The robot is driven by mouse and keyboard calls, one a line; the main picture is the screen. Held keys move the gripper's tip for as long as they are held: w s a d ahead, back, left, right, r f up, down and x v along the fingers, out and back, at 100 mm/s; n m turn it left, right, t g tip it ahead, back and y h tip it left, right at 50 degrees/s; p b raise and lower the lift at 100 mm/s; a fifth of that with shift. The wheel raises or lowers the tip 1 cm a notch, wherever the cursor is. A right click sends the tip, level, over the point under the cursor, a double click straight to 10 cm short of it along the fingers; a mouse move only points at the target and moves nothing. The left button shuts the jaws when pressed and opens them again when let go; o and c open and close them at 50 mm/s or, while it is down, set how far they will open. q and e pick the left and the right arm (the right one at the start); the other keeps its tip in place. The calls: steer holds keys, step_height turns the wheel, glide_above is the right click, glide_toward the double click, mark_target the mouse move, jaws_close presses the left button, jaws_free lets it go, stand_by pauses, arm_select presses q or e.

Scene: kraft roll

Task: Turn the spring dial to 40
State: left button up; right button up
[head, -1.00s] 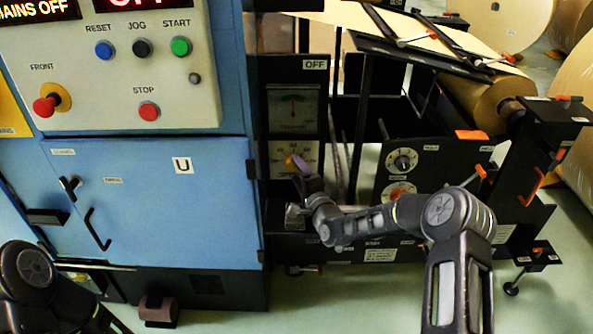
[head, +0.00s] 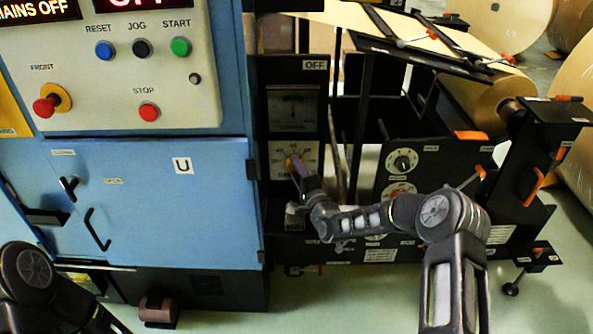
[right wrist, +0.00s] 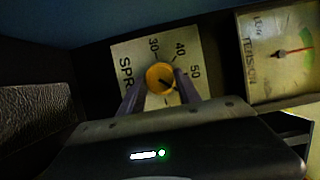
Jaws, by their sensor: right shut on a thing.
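The spring dial is a round yellow knob on a pale plate marked 30, 40 and 50. In the right wrist view the yellow knob (right wrist: 160,78) sits between my two purple fingertips. A dark line shows on its face, but I cannot tell for sure which number it points to. In the head view the dial plate (head: 309,156) is below the gauge, and my right gripper (head: 292,163) reaches it from below right, shut on the knob and hiding part of it. My left arm shows at the lower left; its gripper is out of view.
A tension gauge with a red needle (right wrist: 282,52) is beside the dial plate. It also shows above the dial in the head view (head: 293,106). The blue cabinet (head: 160,205) stands left of the dial. Two more dials are on the black panel (head: 430,160) to the right.

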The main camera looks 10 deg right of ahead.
jaws_close()
steer(key=shift+n, duration=0.5)
steer(key=shift+w+a+r+n+g+h+p, duration=0.15)
steer(key=shift+n+g+h+p, duration=0.75)
steer(key=shift+n, duration=1.15)
steer(key=shift+s+a+r+n+g+h+p, duration=0.15)
steer(key=shift+n+g+h+p, duration=0.5)
steer(key=shift+n+h+p, duration=1.05)
steer(key=shift+w+a+r+n+g+h+p, duration=0.2)
steer(key=shift+n+g+p, duration=0.65)
steer(key=shift+n, duration=1.6)
steer(key=shift+s+d, duration=0.1)
